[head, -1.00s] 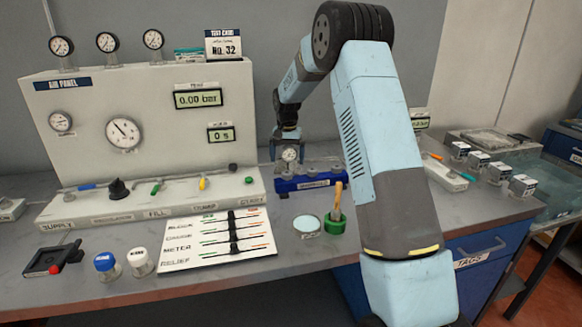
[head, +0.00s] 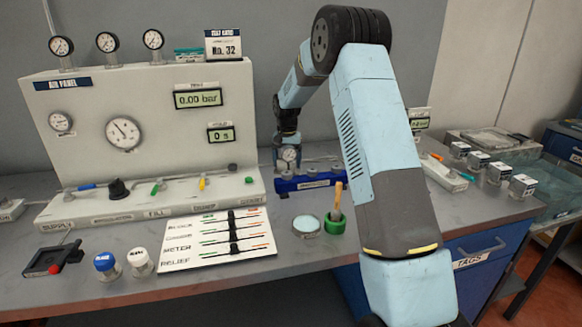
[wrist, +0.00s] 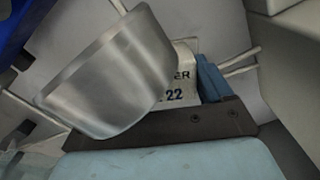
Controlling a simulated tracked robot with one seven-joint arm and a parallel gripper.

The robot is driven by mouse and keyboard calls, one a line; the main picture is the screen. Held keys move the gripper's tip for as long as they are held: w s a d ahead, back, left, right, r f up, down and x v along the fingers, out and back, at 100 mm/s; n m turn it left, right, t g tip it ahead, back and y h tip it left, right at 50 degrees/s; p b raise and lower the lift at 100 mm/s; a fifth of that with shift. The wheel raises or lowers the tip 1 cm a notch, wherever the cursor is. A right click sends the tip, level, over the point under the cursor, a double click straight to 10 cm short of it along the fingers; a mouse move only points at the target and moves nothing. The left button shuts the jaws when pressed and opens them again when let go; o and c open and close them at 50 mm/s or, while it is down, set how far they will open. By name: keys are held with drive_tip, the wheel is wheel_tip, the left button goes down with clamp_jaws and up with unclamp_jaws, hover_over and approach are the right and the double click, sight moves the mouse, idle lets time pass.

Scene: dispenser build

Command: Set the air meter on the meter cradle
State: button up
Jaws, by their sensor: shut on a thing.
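The air meter is a small round gauge with a pale dial (head: 289,155), upright at the left end of the blue rack (head: 312,184). My gripper (head: 287,148) reaches it from above and is shut on it. In the wrist view, a large shiny metal body (wrist: 110,75) fills the near left, with a pale label reading "ER" and "22" (wrist: 181,88) beside it. A blue finger pad (wrist: 210,80) shows next to the label. I cannot tell whether the meter's foot still touches the rack. A black square stand with a red knob (head: 45,262) lies at the far left; no name is readable on it.
The white air panel (head: 150,120) stands behind, its base carrying colored valve handles. A lever card (head: 220,240), blue-capped and white-capped jars (head: 106,264), a round tin (head: 306,226) and a green cup with a brush (head: 334,222) occupy the front. Bench is bare between stand and jars.

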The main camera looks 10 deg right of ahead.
drive_tip(key=shift+c, duration=1.1)
wheel_tip(320, 180, up, 18)
